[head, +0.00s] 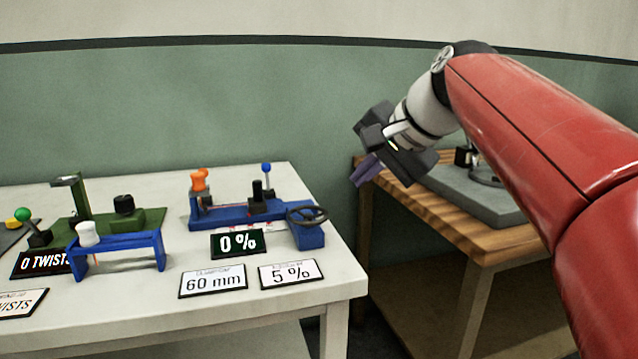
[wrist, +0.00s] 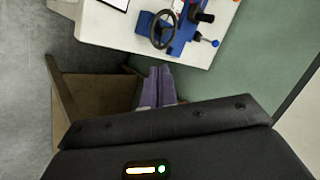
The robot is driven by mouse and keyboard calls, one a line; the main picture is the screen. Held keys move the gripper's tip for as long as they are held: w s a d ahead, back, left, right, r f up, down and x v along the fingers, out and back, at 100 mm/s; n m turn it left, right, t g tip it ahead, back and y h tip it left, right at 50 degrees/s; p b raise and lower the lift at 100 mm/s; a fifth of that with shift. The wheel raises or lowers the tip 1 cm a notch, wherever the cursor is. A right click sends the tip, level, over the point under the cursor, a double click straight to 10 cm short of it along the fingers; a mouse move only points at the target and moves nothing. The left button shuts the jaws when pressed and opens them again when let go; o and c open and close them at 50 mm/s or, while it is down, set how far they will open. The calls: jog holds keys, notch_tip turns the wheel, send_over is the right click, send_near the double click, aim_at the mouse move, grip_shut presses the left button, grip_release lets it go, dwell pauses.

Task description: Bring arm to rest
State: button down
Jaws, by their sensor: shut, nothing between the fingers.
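My red arm reaches in from the right in the head view, bent at a raised wrist. My gripper (head: 366,170) hangs in the air over the gap between the white table and the wooden table, with its purple fingers pointing down and left. In the wrist view the two purple fingers of my gripper (wrist: 158,72) lie side by side, shut, with nothing held. The fingers touch nothing that I can see.
The white table (head: 185,315) at left bears a blue vise-like fixture (head: 240,212) with a handwheel (head: 307,214), a green fixture (head: 82,205), a blue stand (head: 118,245) and several signs. At right, a wooden table (head: 450,222) carries a grey slab (head: 465,190).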

jog(key=s+d+f+n+h, duration=0.2)
jog(key=s+d+f+n, duration=0.1)
jog(key=s+f, duration=0.7)
jog(key=s+d+f+n+g+h, duration=0.1)
jog(key=s+d+f+n+h, duration=0.2)
jog(key=s+f, duration=0.8)
notch_tip(320, 180, down, 6)
jog(key=shift+s+d+r+n+h, duration=0.2)
jog(key=shift+s+d+n+h, duration=0.15)
jog(key=shift+d, duration=0.8)
